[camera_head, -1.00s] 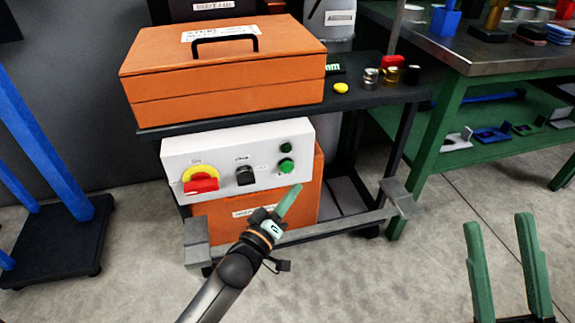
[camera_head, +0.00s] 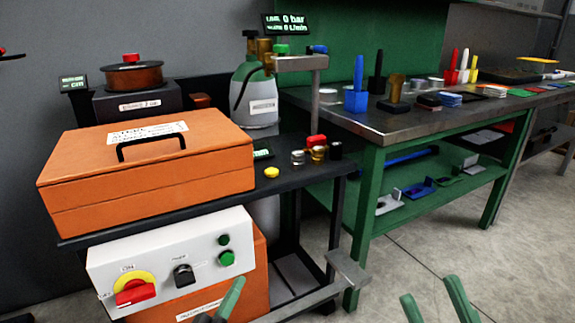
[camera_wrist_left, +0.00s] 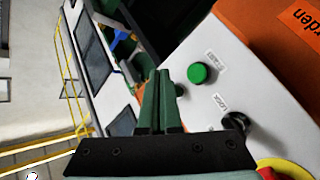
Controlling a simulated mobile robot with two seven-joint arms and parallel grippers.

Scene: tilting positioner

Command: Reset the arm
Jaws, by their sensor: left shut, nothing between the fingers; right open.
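My left gripper (camera_head: 236,284) is shut and empty, its green fingers together just below the green button (camera_head: 227,258) of the white control panel (camera_head: 205,247) in the head view. The left wrist view shows the shut fingers (camera_wrist_left: 160,75) in front of the panel (camera_wrist_left: 225,80), with a green button (camera_wrist_left: 199,73) beside them; I cannot tell whether they touch it. The panel also has a black knob (camera_head: 184,275) and a red-and-yellow switch (camera_head: 134,289). My right gripper (camera_head: 430,290) is open and empty at the bottom edge, its two green fingers apart.
An orange toolbox (camera_head: 150,180) stands on the dark cart (camera_head: 310,177) above the panel. A grey metal bracket (camera_head: 347,269) sticks out at the cart's front right. A green workbench (camera_head: 368,190) with several tools stands to the right. The floor (camera_head: 440,235) before it is clear.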

